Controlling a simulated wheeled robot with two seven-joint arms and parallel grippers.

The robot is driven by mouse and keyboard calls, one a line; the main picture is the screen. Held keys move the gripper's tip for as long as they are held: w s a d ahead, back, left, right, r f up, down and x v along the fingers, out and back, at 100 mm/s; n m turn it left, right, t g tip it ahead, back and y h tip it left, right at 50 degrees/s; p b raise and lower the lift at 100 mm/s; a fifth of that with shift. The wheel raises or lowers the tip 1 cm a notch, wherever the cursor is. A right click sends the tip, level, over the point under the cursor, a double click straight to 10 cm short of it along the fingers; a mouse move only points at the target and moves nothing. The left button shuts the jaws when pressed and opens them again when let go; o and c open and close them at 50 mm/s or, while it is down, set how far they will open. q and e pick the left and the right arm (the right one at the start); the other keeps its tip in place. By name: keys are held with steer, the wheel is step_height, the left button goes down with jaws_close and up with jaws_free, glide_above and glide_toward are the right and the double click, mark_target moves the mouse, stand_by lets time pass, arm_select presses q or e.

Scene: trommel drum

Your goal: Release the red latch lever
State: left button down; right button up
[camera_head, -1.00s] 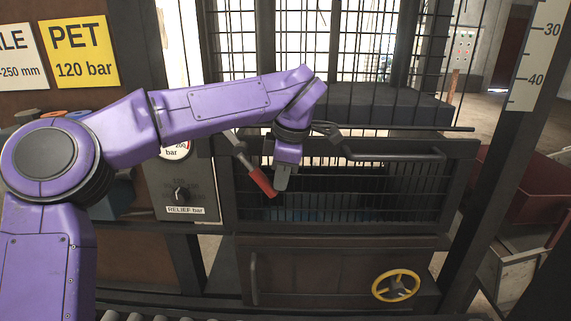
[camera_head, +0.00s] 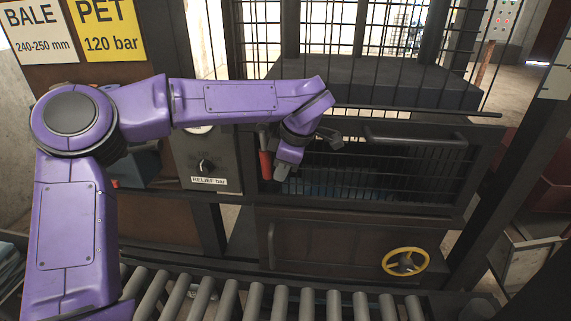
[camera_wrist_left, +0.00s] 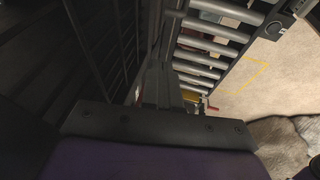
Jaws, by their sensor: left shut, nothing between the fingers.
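The red latch lever (camera_head: 265,164) is on the left edge of the dark barred door (camera_head: 470,165), its red handle hanging almost straight down. My left gripper (camera_head: 281,172) is shut and empty, just right of the handle's lower end. In the head view I cannot tell whether it touches the handle. In the left wrist view the gripper (camera_wrist_left: 163,88) points away over the door front, and a small red patch beside it may be the lever. My right gripper is not in view.
A relief-bar panel (camera_head: 206,155) with a knob stands left of the lever. A bar handle (camera_head: 415,138) runs along the door's top. Below are a lower door (camera_head: 330,250) with a yellow handwheel (camera_head: 405,262) and a roller conveyor (camera_head: 255,300).

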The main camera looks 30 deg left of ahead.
arm_select(q)
steer(key=shift+a, duration=0.15)
stand_by(0.3)
steer(key=b+v, duration=0.1)
steer(key=v, duration=0.9)
steer(key=shift+r, duration=0.2)
steer(key=shift+f, duration=0.1)
